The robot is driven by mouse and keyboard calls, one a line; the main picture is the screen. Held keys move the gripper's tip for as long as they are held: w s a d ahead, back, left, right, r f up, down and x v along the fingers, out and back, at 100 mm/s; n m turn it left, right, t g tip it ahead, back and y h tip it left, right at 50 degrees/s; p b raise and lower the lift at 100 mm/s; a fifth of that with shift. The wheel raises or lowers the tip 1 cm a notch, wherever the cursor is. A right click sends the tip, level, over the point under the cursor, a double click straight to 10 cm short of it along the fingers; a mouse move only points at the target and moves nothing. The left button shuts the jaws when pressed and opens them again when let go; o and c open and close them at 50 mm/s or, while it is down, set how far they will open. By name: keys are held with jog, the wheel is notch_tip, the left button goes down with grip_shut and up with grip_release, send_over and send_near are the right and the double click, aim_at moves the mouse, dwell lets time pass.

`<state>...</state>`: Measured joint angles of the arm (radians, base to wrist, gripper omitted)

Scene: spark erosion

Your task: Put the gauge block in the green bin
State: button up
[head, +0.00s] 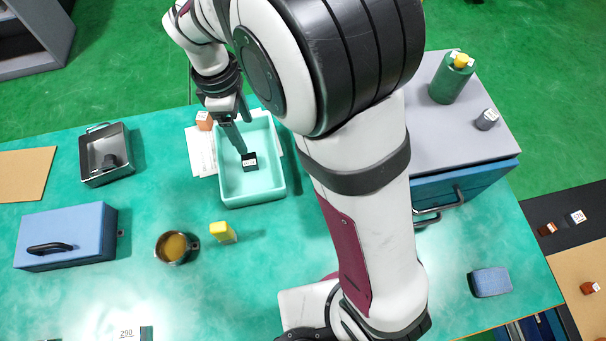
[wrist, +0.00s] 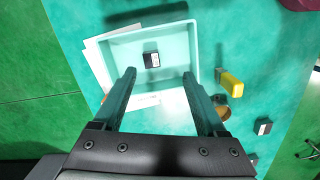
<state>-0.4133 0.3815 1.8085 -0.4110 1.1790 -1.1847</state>
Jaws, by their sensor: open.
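The green bin (head: 230,201) is a shallow mint-green tray on the bench; it also shows in the wrist view (wrist: 120,42). A small black block with a white label (head: 250,166), which may be the gauge block, lies on the bin's floor; the label is too small to read. It also shows in the wrist view (wrist: 151,60), ahead of the space between the fingertips. My gripper (head: 243,150) is over the bin, fingers pointing down, open and empty. In the wrist view (wrist: 158,74) nothing is between its fingers. Its exact height above the block is unclear.
A yellow block (head: 222,232) and a brass-coloured cup (head: 170,261) stand near the bin. An orange block (head: 204,121) and papers (head: 199,158) are beside it. A metal tray (head: 91,144) and blue box (head: 60,223) are left. A grey-topped cabinet (head: 440,142) stands right.

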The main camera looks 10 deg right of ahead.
jog(key=s+d+r+m+y, duration=0.1)
jog(key=s+d+r+m, duration=0.5)
jog(key=s+d+m, duration=0.3)
jog(key=s+d+m+y, duration=0.1)
jog(key=s+m, duration=1)
jog(key=s, duration=0.2)
jog(key=shift+f+m+y, duration=0.35)
jog(key=shift+m+y, duration=0.05)
